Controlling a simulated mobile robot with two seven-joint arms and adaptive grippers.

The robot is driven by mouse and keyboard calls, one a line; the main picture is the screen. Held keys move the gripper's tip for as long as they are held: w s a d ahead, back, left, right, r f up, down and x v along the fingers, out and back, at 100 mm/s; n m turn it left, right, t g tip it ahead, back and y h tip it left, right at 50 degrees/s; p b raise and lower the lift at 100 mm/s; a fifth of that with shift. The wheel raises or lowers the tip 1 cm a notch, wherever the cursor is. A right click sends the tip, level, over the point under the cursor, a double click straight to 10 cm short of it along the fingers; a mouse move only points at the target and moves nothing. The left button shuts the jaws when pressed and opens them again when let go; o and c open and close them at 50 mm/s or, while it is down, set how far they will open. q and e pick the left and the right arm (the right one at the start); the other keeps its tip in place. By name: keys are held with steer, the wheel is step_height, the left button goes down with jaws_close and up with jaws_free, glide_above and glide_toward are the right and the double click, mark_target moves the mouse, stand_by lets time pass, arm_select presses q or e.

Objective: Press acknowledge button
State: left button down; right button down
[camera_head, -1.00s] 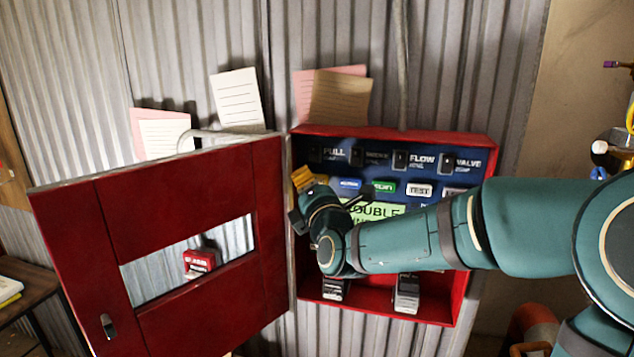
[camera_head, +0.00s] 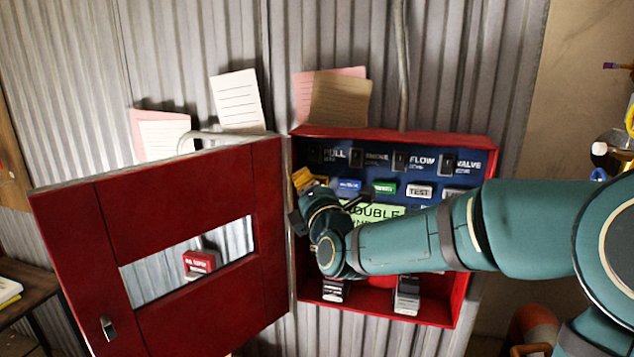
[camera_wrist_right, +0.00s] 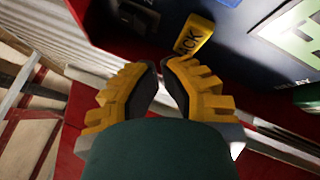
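The yellow button marked ACK (camera_wrist_right: 193,36) sits on the blue panel just beyond my right fingertips in the wrist view. My right gripper (camera_wrist_right: 158,68) has its yellow, dark-padded fingers angled together with the tips nearly meeting and nothing between them. The tips are just short of the button in the picture; I cannot tell whether they touch it. In the head view my right arm reaches across the open red box (camera_head: 393,133), and its wrist partly covers the panel's left side. Yellow shows there, but button and fingers are hard to separate. My left gripper is out of view.
The red door (camera_head: 180,195) stands open to the left. A blue button (camera_head: 348,187), a green button (camera_head: 384,188) and a TEST button (camera_head: 420,191) line the panel, above a green display (camera_head: 378,211). Paper notes (camera_head: 340,98) hang above the box.

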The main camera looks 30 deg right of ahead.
steer(key=shift+w+d, duration=0.1)
stand_by(0.4)
steer(key=shift+w+d, duration=0.2)
steer(key=shift+d, duration=0.05)
steer(key=shift+w+d+b, duration=0.35)
steer(key=shift+b, duration=0.1)
stand_by(0.9)
stand_by(0.3)
steer(key=shift+s+a, duration=0.65)
steer(key=shift+a, duration=0.05)
steer(key=shift+s+a, duration=1.65)
steer(key=shift+a, duration=0.25)
